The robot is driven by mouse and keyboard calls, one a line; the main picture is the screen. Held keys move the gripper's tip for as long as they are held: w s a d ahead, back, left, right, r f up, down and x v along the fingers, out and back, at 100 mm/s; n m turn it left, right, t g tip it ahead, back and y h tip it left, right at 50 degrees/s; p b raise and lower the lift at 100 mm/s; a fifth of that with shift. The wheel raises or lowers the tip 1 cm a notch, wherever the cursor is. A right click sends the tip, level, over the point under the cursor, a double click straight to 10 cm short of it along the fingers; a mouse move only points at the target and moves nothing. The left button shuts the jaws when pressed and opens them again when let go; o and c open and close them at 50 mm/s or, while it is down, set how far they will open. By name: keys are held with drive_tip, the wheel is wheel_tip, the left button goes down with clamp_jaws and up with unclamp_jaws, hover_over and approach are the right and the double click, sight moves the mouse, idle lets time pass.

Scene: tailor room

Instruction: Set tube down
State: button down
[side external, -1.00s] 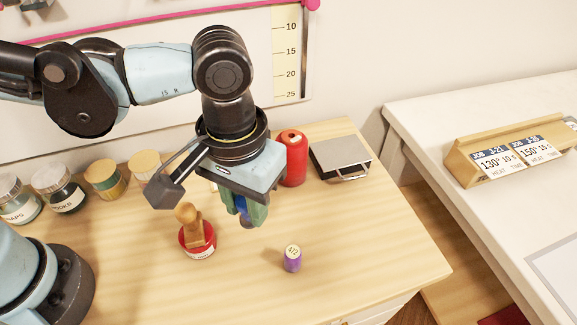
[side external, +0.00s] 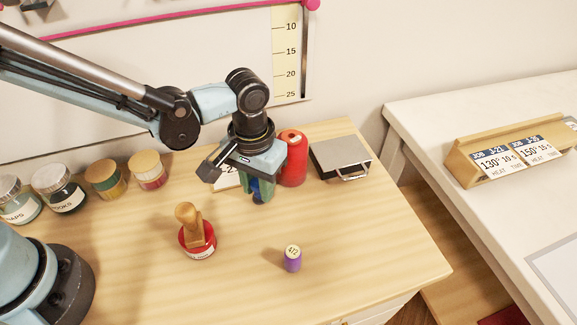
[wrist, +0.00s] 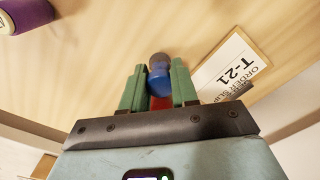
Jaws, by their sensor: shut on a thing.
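My gripper (side external: 259,197) is in the back middle of the wooden table in the side view, in front of and left of the red spool. Its green fingers are shut on a small blue tube (wrist: 159,76), which shows between the fingertips in the wrist view. A red patch lies between the fingers behind the blue part; I cannot tell whether it belongs to the tube. Whether the tube touches the table is unclear. A purple tube (side external: 292,260) with a pale labelled top stands upright nearer the front; it also shows in the wrist view (wrist: 28,12).
An order slip marked T-21 (wrist: 232,72) lies beside the gripper. A red spool (side external: 292,160) and a metal-topped box (side external: 341,158) stand behind right. A stamp in a red tin (side external: 198,238) is front left, several jars (side external: 106,180) farther left. The table's front right is clear.

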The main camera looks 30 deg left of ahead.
sight(257, 182)
drive_tip(key=shift+f, duration=0.3)
drive_tip(key=shift+f, duration=0.1)
drive_tip(key=c, duration=0.9)
unclamp_jaws()
drive_tip(key=shift+o, duration=0.2)
wheel_tip(257, 182, up, 12)
drive_tip(key=s+a+t, duration=0.2)
drive_tip(key=a+t, duration=0.1)
drive_tip(key=a, duration=0.7)
drive_tip(key=s+a+t, duration=0.2)
drive_tip(key=a+t, duration=0.2)
drive_tip(key=a, duration=0.6)
drive_tip(key=shift+s+a+r, duration=0.15)
drive_tip(key=shift+s+r, duration=0.05)
drive_tip(key=shift+r, duration=0.1)
